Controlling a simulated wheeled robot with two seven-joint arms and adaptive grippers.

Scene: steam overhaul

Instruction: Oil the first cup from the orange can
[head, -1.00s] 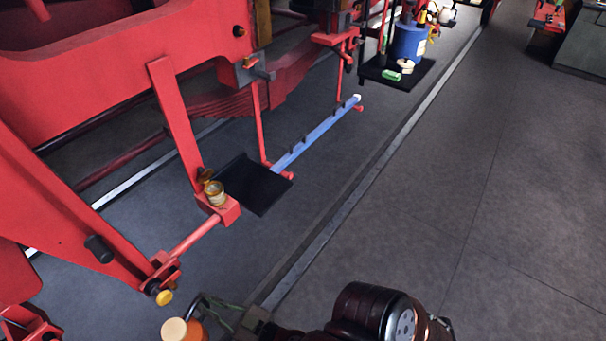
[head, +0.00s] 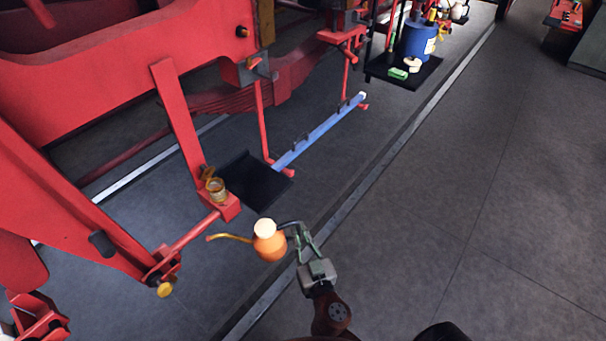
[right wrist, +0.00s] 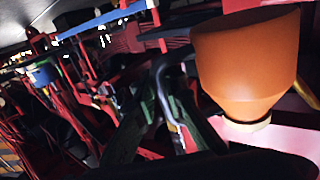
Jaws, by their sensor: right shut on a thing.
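The orange can (head: 270,246) has a pale round top and a thin yellow spout pointing left. My right gripper (head: 300,238) is shut on the can's handle and holds the can in the air, low and to the right of the cup. The can also fills the upper right of the right wrist view (right wrist: 245,65), beside the gripper fingers (right wrist: 165,115). The brass cup (head: 216,188) sits on a red block at the end of a red rod, its lid open. The spout tip is just below the cup and apart from it in the head view. My left gripper is not in view.
A black tray (head: 258,188) lies behind the cup. A blue bar (head: 318,132) runs back from it. Red machine frames fill the left. A blue container (head: 418,42) stands on a dark platform farther back. Open grey floor (head: 450,210) lies to the right.

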